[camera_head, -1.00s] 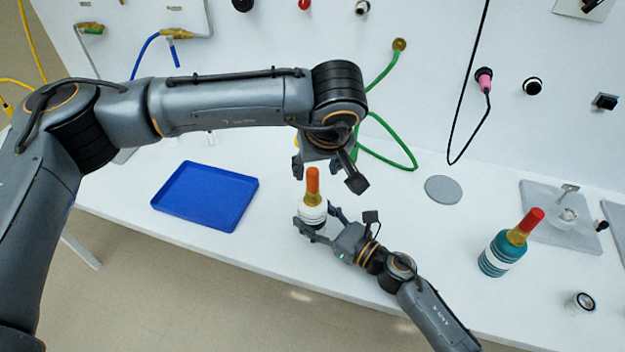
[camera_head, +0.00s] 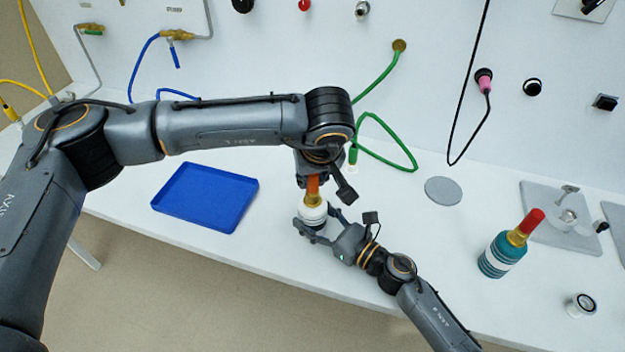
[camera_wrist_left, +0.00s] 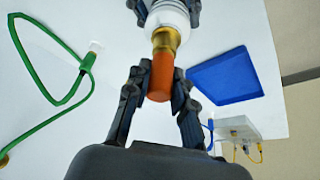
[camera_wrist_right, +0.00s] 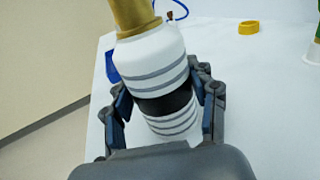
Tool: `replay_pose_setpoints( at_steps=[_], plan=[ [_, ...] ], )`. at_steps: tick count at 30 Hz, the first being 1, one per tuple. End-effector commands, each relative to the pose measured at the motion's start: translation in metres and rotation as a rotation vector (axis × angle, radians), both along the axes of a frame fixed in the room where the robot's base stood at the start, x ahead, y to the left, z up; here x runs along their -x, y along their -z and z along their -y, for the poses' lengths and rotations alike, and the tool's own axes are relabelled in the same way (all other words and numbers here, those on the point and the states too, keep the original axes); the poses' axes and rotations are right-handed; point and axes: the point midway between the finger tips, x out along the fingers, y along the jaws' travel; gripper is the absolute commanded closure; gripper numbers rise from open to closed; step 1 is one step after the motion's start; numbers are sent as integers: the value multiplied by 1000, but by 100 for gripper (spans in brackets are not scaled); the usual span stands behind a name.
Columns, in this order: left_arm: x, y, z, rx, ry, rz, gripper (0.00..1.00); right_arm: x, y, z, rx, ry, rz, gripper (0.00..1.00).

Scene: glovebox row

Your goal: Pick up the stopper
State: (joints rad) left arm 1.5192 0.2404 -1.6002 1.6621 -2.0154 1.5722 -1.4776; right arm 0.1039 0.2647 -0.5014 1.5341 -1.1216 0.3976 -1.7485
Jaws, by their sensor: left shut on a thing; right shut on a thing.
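The orange stopper (camera_head: 313,186) sits in the gold neck of a white bottle (camera_head: 312,212) with grey stripes and a black band. My left gripper (camera_head: 314,180) comes down from above and is shut on the stopper; the left wrist view shows the stopper (camera_wrist_left: 161,78) between its fingers. My right gripper (camera_wrist_right: 162,92) is shut around the bottle's body (camera_wrist_right: 152,55) from the side. The stopper's top is out of frame in the right wrist view. I cannot tell whether the bottle's base touches the table.
A blue tray (camera_head: 205,197) lies left of the bottle. A teal bottle with a red top (camera_head: 502,248) stands at right, near a grey disc (camera_head: 443,190) and a small white-rimmed jar (camera_head: 581,304). A green hose (camera_head: 395,155) hangs behind my left gripper.

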Motion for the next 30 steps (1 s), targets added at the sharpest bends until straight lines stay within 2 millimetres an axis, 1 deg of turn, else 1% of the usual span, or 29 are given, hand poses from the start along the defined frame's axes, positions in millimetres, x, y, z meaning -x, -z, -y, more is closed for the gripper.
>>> replay_pose_setpoints(
  at_steps=[2,5,8,15,18,24,30],
  plan=[
    [0,-1,0,0,0,1,100,0,1,0,0,1,-1,83],
    [-1,-8,0,0,-1,3,100,0,1,0,0,1,-1,83],
    [-1,-24,0,1,0,5,100,0,1,0,1,1,-2,83],
    [-1,-73,0,0,-1,4,100,0,1,0,1,1,-2,83],
    [-1,-88,0,1,-1,3,100,0,1,0,1,1,-2,83],
    [-1,-113,0,1,-1,3,100,0,1,0,1,1,-2,83],
    [0,-129,0,1,-1,2,100,0,1,0,1,1,-2,83]
  ],
)
